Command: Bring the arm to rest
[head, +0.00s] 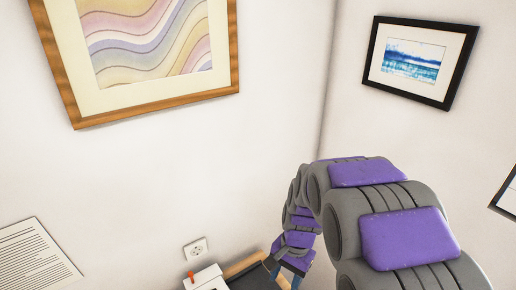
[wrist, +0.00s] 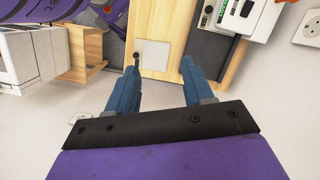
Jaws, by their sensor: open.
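My arm (head: 375,215), grey with purple panels, rises at the lower right of the head view and bends down toward the middle of the bottom edge. My gripper (head: 283,272) is at its far end, partly cut by the bottom edge. In the wrist view, the two blue fingers of my gripper (wrist: 160,65) stand apart with nothing between them. Beyond them is a light wooden surface with a pale square plate (wrist: 153,60).
A wood-framed wavy print (head: 150,45) and a black-framed blue print (head: 418,62) hang on white walls. A socket (head: 196,249) and a white device (head: 205,278) are below. In the wrist view, a white cabinet (wrist: 35,60) stands at left and a device (wrist: 240,15) at upper right.

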